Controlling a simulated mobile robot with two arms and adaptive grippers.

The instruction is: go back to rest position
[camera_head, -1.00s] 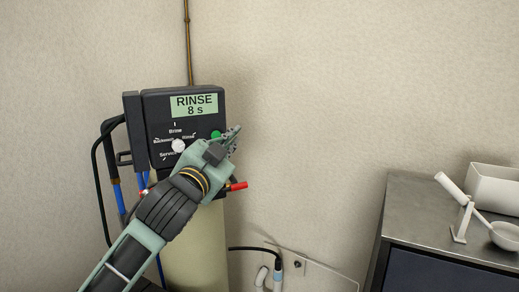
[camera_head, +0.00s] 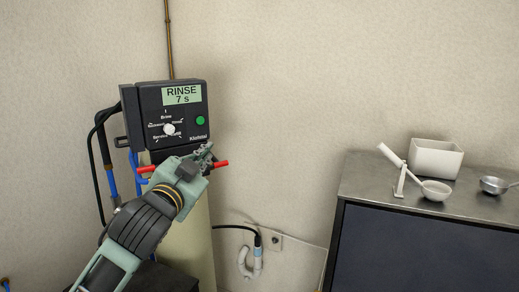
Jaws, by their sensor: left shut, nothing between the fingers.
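My left gripper (camera_head: 207,153) is shut and empty. It is in front of the lower right part of the dark control box (camera_head: 150,105), just below its face. The box has a display (camera_head: 181,95) reading RINSE 7 s, a white knob (camera_head: 169,129) and a green button (camera_head: 201,121). Red handles (camera_head: 222,164) stick out on both sides behind my left wrist. The pale tank (camera_head: 203,245) below the box is partly hidden by my left arm. My right gripper is not in view.
A black hose and white drain pipe (camera_head: 244,262) are on the wall. The gap between tank and cabinet is mostly clear.

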